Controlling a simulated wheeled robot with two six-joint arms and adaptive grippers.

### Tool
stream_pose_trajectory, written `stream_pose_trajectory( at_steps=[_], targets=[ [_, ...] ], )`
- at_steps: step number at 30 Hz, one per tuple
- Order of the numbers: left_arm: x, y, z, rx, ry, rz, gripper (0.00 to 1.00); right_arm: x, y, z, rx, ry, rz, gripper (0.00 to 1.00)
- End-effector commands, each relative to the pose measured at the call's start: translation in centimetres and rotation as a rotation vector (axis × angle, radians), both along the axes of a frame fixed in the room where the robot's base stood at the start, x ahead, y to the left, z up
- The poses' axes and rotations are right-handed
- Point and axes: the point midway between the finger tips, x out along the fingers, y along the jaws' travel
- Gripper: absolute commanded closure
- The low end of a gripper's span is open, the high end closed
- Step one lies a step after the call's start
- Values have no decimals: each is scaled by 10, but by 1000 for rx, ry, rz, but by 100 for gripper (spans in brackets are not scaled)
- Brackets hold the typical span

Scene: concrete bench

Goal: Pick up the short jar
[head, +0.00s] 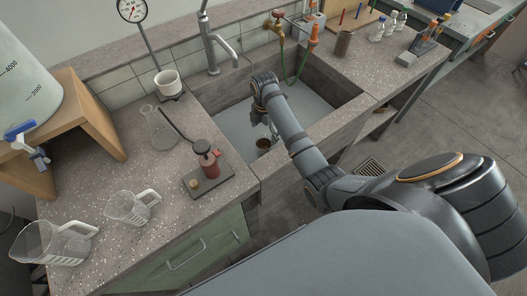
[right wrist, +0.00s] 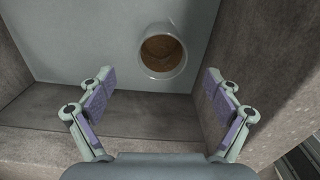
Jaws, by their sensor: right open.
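The short jar (right wrist: 163,72) stands on the grey sink floor in the right wrist view. It has a pale wall and a round mouth showing brown inside. In the head view the jar (head: 263,143) shows small and partly hidden near my right gripper. My right gripper (right wrist: 159,80) is open and empty, with its two purple-padded fingers spread wide. The jar lies beyond the fingertips, roughly centred across the gap, not touched by either finger. In the head view my right gripper (head: 272,130) is down in the sink. My left gripper is not in view.
The stone sink (head: 328,130) has walls around my right gripper, one close on the right. A faucet (head: 212,45) and a green hose (head: 298,65) are at its back. A red-and-black device (head: 207,160), a flask (head: 160,128) and glass beakers (head: 132,207) stand left of the sink.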

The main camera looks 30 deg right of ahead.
Motion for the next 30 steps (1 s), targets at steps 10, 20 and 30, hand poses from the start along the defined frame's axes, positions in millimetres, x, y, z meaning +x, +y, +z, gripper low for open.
stream_pose_trajectory(
  at_steps=[10,20,30],
  targets=[
    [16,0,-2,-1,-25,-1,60,0,0,-48,0,1,0,9],
    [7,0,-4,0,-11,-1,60,-3,3,-80,2,6,0,9],
    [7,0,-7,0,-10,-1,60,-2,3,-103,0,0,1,9]
  ],
)
